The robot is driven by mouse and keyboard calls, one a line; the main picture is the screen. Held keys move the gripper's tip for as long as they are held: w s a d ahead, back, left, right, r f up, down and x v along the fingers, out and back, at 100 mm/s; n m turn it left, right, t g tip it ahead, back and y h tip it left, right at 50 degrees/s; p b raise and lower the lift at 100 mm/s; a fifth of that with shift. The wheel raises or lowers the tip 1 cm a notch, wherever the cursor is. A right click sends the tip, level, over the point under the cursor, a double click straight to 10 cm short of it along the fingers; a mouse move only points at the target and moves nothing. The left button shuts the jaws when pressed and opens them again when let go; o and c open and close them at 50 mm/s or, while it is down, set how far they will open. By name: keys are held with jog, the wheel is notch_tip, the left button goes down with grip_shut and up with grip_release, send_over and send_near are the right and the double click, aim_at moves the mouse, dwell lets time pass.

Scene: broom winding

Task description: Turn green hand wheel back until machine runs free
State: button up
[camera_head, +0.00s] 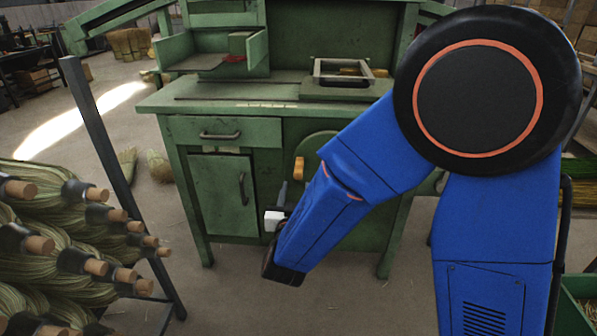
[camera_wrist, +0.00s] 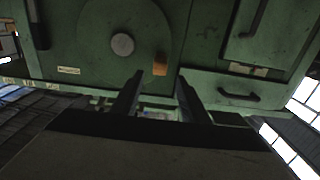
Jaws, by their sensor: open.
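The green hand wheel (camera_head: 318,146) is on the front of the green machine, partly hidden behind my blue arm. Its wooden handle (camera_head: 299,168) sticks out at the wheel's left edge. In the wrist view, which looks upside down, the wheel (camera_wrist: 97,40) shows as a round green disc with a pale hub, and the handle (camera_wrist: 160,64) is at its lower right. My gripper (camera_wrist: 160,76) is open, with its two dark fingers apart and the handle seen between and just beyond the tips. In the head view my gripper (camera_head: 283,190) is just below the handle. Contact cannot be told.
The green machine's bench top (camera_head: 240,104) overhangs the wheel, with a drawer (camera_head: 185,131) and cupboard door (camera_head: 208,190) to the left. A rack of broom bundles (camera_head: 60,240) stands at the front left. Floor between rack and machine is mostly clear.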

aim_at(299, 170)
jog(key=w, duration=1)
jog(key=shift+w+d, duration=0.15)
jog(key=shift+d, duration=0.05)
grip_shut()
